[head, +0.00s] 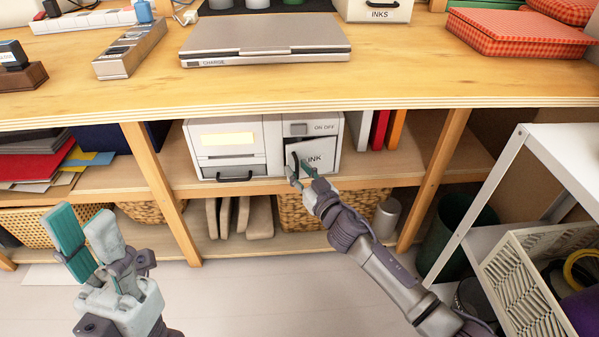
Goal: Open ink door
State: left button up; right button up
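The ink door (318,158) is a white panel marked INK on the right part of a white printer (226,140), on the shelf under the worktop. The panel looks tilted, with a dark gap along its top, so it seems partly open. My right gripper (300,170) is at the door's left side, its fingertips at or against it. The fingers hide that part of the door, and whether they grip anything cannot be made out. My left gripper (88,236) is open and empty at the lower left, in front of the shelves, away from the printer.
A wooden post (160,190) stands left of the printer and another post (434,180) to the right. Upright folders (380,130) stand right of the printer. A woven basket (340,205) is on the shelf below. A white side rack (520,160) stands at the right.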

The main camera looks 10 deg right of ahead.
grip_shut()
jog(key=shift+d, duration=0.1)
